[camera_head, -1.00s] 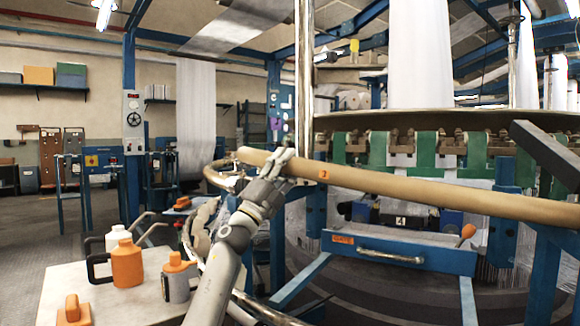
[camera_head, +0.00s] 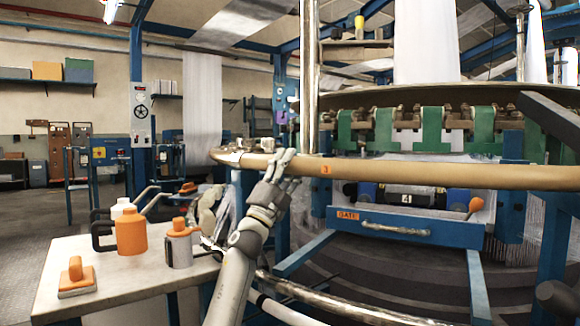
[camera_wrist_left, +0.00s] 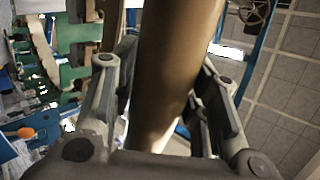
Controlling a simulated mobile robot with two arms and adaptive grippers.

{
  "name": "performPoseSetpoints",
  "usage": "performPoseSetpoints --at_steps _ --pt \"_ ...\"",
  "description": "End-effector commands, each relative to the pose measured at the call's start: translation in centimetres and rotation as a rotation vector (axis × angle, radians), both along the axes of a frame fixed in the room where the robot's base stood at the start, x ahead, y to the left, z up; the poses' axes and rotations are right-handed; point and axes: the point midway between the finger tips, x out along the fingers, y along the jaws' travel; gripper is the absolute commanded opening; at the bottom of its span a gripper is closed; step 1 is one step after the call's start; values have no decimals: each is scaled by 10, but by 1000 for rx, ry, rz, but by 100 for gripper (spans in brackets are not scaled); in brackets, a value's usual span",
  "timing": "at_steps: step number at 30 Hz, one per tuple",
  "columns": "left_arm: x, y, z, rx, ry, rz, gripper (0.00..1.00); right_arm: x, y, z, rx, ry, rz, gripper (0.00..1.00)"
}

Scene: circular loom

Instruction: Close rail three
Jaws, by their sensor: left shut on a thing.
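Rail three is a long tan tube (camera_head: 420,175) with an orange "3" tag, running across the front of the loom in the head view. It lies nearly level, its left end over the ring-shaped frame at the left. My left gripper (camera_head: 285,163) is shut on the rail, just left of the tag. In the left wrist view the rail (camera_wrist_left: 168,70) passes between the two fingers (camera_wrist_left: 165,85). How the rail's left end meets the frame is too small to tell. My right gripper is not in view.
A white table (camera_head: 130,262) at the lower left holds an orange can (camera_head: 131,236), a grey can (camera_head: 179,248) and an orange-handled block (camera_head: 76,275). Open floor lies at the far left.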

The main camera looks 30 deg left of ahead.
Motion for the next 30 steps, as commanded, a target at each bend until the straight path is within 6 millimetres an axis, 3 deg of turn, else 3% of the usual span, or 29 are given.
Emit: performPoseSetpoints --at_steps 4,17,18,22,30 --pt "2 -3 -12 -6 5 -9 0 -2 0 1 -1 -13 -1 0" --pt "4 -4 -16 -9 10 -13 0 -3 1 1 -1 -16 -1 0" --pt "4 -4 -16 -9 10 -13 46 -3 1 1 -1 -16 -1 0" --pt "4 -3 -16 -10 10 -10 62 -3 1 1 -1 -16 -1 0" --pt "2 -1 -12 -11 4 -5 64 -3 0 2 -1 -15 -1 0"
